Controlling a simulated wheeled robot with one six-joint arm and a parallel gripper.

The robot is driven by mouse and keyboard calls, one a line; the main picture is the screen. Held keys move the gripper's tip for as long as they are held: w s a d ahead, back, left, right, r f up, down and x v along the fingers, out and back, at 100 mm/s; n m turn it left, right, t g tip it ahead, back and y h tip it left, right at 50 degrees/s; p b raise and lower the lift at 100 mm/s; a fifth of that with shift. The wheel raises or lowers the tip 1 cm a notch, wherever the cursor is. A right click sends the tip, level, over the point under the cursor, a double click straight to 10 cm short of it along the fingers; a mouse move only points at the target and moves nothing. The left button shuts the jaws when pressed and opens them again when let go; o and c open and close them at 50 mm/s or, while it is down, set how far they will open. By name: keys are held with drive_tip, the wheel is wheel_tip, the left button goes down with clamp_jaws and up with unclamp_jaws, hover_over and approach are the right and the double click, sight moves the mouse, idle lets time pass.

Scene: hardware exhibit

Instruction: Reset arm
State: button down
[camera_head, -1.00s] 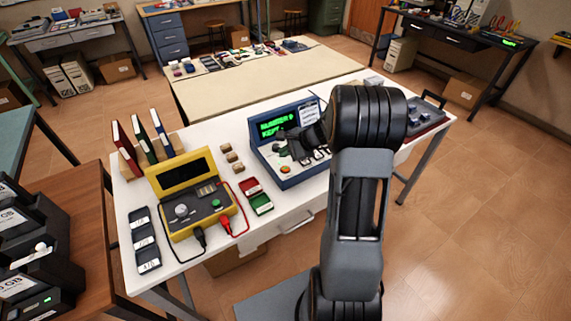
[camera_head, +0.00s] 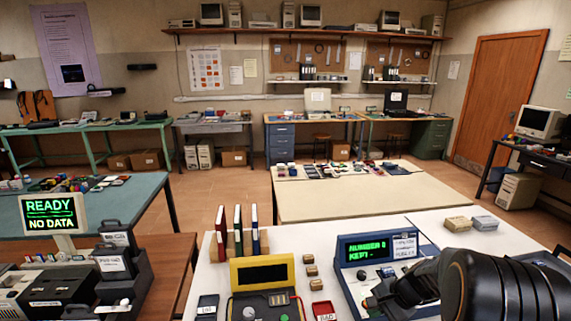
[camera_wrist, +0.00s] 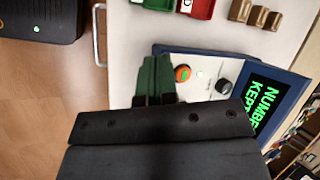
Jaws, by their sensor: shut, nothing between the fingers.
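My arm reaches in from the lower right of the head view, with my gripper (camera_head: 376,298) low in front of the blue console (camera_head: 345,254). The console has a lit screen with green text reading "NUMBER" and "KEPT". In the wrist view my gripper (camera_wrist: 156,66) is shut and empty, its two fingers side by side. They are over or beside the near edge of the console's white panel (camera_wrist: 205,62). Whether the fingers touch the console cannot be told.
A yellow meter (camera_head: 262,271), upright binders (camera_head: 238,231) and small brown blocks (camera_head: 312,271) share the white table left of the console. Two boxes (camera_head: 458,224) stand at its back right. Red (camera_wrist: 197,8) and green (camera_wrist: 153,4) trays lie near my gripper in the wrist view.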

drive_tip(key=s+a+r+n+h, duration=0.2)
drive_tip(key=s+a+r+n, duration=0.2)
drive_tip(key=s+r+n, duration=0.2)
drive_tip(key=s+a+r+n+t+h, duration=0.1)
drive_tip(key=s+a+r+n+h, duration=0.2)
drive_tip(key=s+r+n, duration=0.3)
drive_tip(key=shift+s+a+r+t+h, duration=0.3)
drive_tip(key=shift+s+a+r, duration=0.15)
drive_tip(key=shift+s+a, duration=0.35)
idle(1.2)
